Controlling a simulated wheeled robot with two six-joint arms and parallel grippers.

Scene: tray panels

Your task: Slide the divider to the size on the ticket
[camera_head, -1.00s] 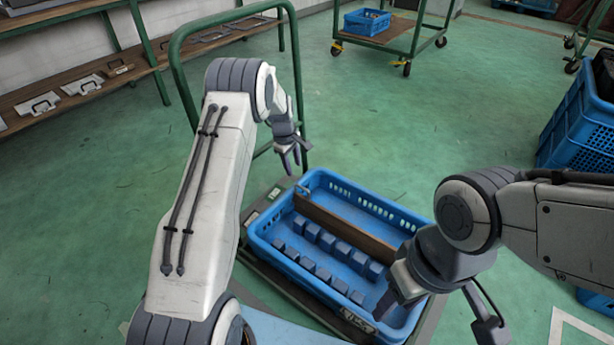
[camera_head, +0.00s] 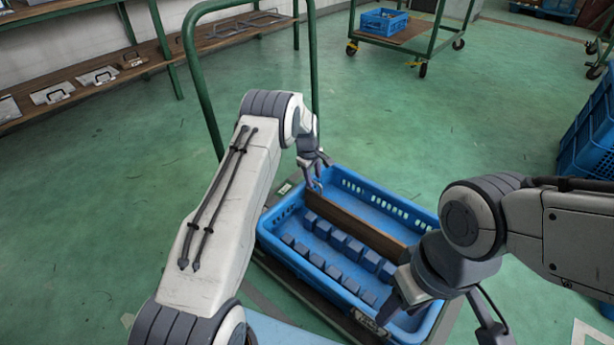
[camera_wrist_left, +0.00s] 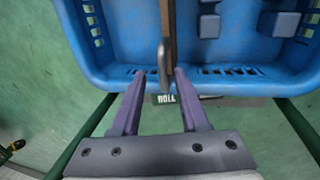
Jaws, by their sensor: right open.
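The blue tray (camera_head: 290,262) holds a brown divider (camera_head: 355,222) running lengthwise, with rows of blue blocks on its near side. My left gripper (camera_head: 318,182) is at the tray's far-left end. In the left wrist view my left gripper (camera_wrist_left: 160,72) is open, its fingers on either side of the divider's end (camera_wrist_left: 167,25), where a grey metal loop shows; contact is unclear. A pale label (camera_head: 368,320) on the tray's near end is too small to read. My right gripper (camera_head: 438,315) is open at the near-right end.
The tray sits on a cart with a green tubular handle (camera_head: 197,75). A wooden shelf (camera_head: 125,72) stands at the left. Another green cart (camera_head: 405,38) with a blue crate is behind. Stacked blue crates (camera_head: 590,140) stand at right. Green floor between them is clear.

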